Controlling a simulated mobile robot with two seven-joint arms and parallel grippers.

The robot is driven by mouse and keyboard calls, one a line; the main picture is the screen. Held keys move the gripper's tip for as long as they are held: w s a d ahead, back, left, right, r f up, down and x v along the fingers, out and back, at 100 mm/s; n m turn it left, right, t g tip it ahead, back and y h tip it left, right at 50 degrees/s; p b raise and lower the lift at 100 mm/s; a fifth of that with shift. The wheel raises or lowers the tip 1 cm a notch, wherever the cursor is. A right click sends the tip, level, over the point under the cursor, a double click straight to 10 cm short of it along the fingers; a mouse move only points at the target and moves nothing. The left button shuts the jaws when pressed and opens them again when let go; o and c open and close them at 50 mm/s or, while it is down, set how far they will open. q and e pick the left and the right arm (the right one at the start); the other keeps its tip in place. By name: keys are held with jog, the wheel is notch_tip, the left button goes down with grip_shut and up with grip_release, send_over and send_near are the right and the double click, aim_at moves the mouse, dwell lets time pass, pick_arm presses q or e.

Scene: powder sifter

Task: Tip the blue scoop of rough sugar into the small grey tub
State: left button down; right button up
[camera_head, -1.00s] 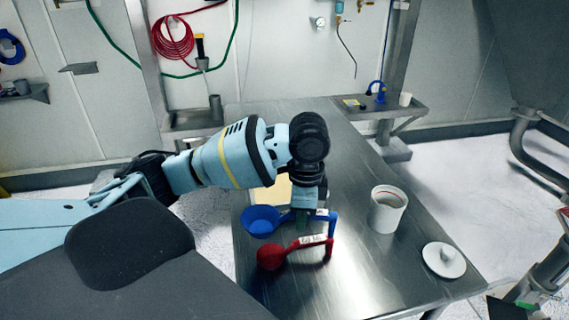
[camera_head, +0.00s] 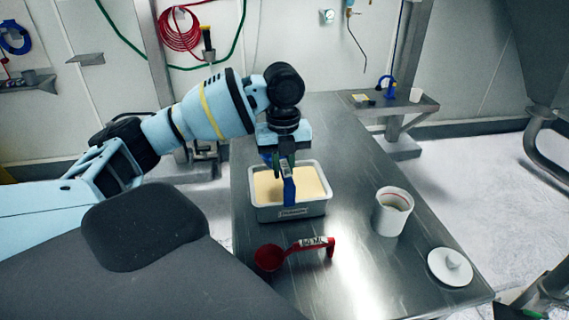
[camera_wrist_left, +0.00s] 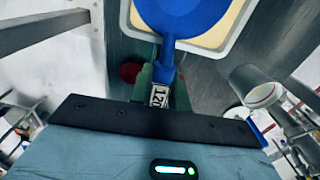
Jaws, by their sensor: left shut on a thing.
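My left gripper (camera_head: 284,155) is shut on the handle of the blue scoop (camera_head: 289,188) and holds it at the small grey tub (camera_head: 290,213). In the head view the handle hangs down in front of the tub, and the gripper mostly hides the bowl. The left wrist view shows the scoop's round blue bowl (camera_wrist_left: 183,12) over the tub, with a "120" label on the handle between the green fingertips (camera_wrist_left: 160,85). No sugar shows in the bowl. The tub holds a level, pale yellow fill.
A red scoop (camera_head: 270,258) marked 60 ML lies in front of the tub on the steel table (camera_head: 350,270). A white cup (camera_head: 392,212) stands to the right, with a white knobbed lid (camera_head: 450,266) nearby. The table behind the tub is clear.

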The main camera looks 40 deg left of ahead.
dwell(0.4)
